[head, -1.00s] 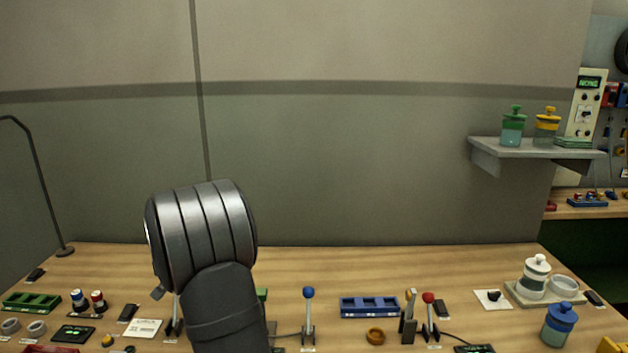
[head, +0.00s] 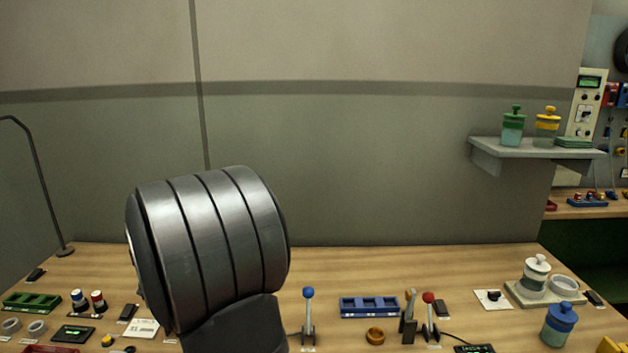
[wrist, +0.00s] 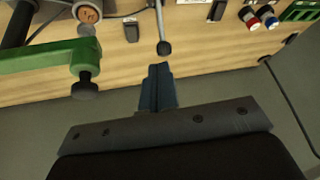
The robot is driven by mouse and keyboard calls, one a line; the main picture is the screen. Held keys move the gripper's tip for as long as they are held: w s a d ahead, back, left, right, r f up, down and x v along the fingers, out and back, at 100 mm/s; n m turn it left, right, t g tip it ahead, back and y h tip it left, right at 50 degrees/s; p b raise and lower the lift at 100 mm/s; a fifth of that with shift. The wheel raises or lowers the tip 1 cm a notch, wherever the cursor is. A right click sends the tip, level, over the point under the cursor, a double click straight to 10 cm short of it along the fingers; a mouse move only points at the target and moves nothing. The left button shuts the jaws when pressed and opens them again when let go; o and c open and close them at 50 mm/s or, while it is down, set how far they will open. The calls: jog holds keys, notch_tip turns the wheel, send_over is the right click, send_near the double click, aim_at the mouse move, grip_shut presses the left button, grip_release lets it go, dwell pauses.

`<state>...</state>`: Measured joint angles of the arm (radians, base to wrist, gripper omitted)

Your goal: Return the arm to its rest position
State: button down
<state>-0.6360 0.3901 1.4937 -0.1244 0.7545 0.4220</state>
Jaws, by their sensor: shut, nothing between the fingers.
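My gripper (wrist: 162,72) shows in the wrist view, its two blue-grey fingers together with nothing between them. It is apart from the wooden table (wrist: 190,60), over the grey area beyond the table edge in that picture. In the head view my dark ribbed arm stands large at the left of centre and hides the gripper.
In the head view a blue-knobbed lever (head: 308,293), blue tray (head: 369,307) and red-knobbed lever (head: 428,298) stand right of my arm.

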jog(key=s+a+n+t+h, duration=0.2)
jog(key=s+a+n+t, duration=0.3)
jog(key=n, duration=0.9)
jog(key=shift+s+a+r+n, duration=0.3)
jog(key=shift+s+a, duration=1.35)
jog(key=shift+s, duration=0.9)
jog(key=c, duration=1.7)
grip_release()
jog(key=shift+w+d+h, duration=0.15)
jog(key=shift+d+h, duration=0.05)
jog(key=shift+h, duration=0.1)
jog(key=o, duration=1.4)
jog(key=w+d+r+m+g+h, duration=0.1)
jog(key=w+d+r+m+g, duration=0.1)
jog(key=w+d+r+m, duration=0.3)
jog(key=d+m, duration=0.4)
jog(key=d, duration=0.2)
jog(key=shift+d+g, duration=0.15)
jog(key=shift+g, duration=0.25)
jog(key=o, duration=0.3)
jog(key=d+r+m+g+y, duration=0.1)
jog(key=d+r+m+g, duration=0.1)
jog(key=d+r+m, duration=0.4)
jog(key=d+m, duration=0.2)
jog(key=d, duration=0.2)
jog(key=shift+w+m+g, duration=0.2)
jog(key=shift+m+g, duration=0.2)
jog(key=x, duration=0.9)
jog(key=shift+f, duration=0.35)
